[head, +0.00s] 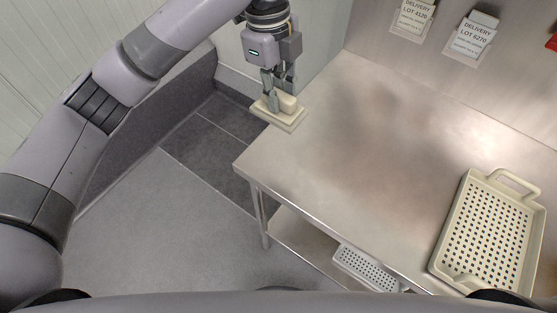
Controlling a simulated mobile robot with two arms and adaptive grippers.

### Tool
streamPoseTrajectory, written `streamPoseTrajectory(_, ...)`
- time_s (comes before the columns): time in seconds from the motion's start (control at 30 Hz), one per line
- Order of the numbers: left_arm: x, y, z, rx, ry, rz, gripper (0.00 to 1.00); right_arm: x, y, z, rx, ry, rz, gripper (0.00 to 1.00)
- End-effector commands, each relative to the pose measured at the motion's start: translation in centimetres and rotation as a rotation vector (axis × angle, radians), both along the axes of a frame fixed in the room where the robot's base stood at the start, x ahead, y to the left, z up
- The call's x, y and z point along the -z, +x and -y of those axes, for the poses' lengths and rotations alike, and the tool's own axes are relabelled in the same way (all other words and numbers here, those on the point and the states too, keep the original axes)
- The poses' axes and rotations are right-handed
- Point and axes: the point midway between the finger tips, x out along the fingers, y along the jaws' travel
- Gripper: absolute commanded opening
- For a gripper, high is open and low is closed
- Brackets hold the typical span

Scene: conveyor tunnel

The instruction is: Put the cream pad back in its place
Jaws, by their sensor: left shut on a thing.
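The cream pad (283,119) is a flat cream plate with a raised block on top. My left gripper (279,95) points down and is shut on the raised block. The pad is at the far left corner of the steel table (340,140), partly over its left edge in the picture. I cannot tell whether it touches the table top. The gripper's fingers hide part of the block. My right gripper does not show.
A cream perforated tray (462,286) with a handle stands at the table's right. Another perforated tray (366,268) is on the lower shelf. Delivery tags (473,36) hang on the back wall. The middle of the table is clear.

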Motion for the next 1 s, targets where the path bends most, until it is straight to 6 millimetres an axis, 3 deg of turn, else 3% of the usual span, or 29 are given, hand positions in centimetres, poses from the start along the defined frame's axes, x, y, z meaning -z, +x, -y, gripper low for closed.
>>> streamPoseTrajectory(0.5, 12.5, -0.1, 0.0, 0.005, 0.002, -0.006, 0.00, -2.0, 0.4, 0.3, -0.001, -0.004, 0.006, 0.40)
streamPoseTrajectory(1.0, 18.9, -0.1, 0.0, 0.004, 0.001, -0.003, 0.00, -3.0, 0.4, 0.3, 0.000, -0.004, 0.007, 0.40)
